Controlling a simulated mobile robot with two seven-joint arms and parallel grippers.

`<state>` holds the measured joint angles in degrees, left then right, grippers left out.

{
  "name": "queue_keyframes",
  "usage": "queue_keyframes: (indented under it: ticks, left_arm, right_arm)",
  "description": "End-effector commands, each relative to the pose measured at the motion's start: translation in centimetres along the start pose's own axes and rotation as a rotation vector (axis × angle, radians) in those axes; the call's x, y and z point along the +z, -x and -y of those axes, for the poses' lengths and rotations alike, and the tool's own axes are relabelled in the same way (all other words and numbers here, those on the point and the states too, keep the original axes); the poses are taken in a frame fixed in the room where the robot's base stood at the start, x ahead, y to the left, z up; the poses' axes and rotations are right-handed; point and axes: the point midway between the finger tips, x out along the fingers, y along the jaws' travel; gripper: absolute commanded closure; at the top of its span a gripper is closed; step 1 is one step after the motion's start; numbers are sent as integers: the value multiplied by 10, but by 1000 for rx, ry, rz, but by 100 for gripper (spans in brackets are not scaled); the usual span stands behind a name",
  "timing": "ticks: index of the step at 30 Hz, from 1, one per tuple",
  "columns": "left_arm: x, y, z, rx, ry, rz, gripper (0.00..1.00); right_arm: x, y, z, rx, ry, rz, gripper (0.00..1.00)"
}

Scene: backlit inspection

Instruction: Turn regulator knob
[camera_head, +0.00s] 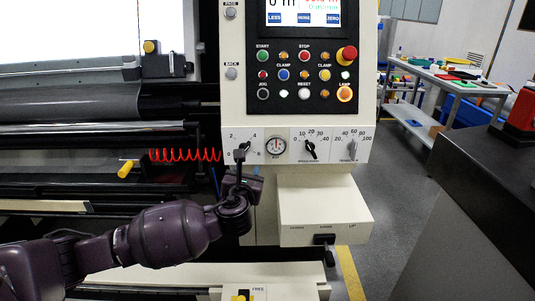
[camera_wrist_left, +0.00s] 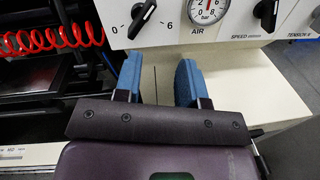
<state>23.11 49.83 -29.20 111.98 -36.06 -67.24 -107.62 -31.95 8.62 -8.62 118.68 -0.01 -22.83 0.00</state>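The regulator knob (camera_head: 242,149) is a black pointer knob on the white panel, on a scale from 0 to 6, left of the round AIR gauge (camera_head: 275,146). In the left wrist view the knob (camera_wrist_left: 143,18) is tilted, its upper end to the right. The gauge (camera_wrist_left: 208,8) is beside it. My left gripper (camera_wrist_left: 158,68) has two blue fingers spread apart with nothing between them. They appear below the knob, apart from it in that view. In the head view the left gripper (camera_head: 240,175) is just under the knob and partly overlaps it. My right gripper is out of view.
Two more knobs, the speed knob (camera_head: 310,149) and the tension knob (camera_head: 351,148), sit right of the gauge. Buttons fill the black panel (camera_head: 303,115) above. A red coiled hose (camera_head: 185,155) hangs to the left. A box with a black lever (camera_head: 324,239) projects below right.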

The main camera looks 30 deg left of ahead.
Motion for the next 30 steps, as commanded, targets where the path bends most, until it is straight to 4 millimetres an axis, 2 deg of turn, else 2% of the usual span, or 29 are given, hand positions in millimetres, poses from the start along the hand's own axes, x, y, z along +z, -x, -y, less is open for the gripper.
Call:
queue_keyframes:
  ticks: [3,7,12,16,20,30]
  left_arm:
    - [0,0,-11,69,-208,1,63]
    - [0,1,-18,112,-375,-15,63]
    - [0,1,-20,122,-481,-28,63]
    - [-1,-5,-20,121,-497,-28,63]
    - [-3,-20,-22,122,-498,-30,63]
    - [-5,-77,-28,121,-496,-32,63]
  right_arm:
    - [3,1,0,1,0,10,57]
    - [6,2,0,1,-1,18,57]
    - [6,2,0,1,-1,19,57]
    - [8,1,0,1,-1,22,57]
    - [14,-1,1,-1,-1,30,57]
    - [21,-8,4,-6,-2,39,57]
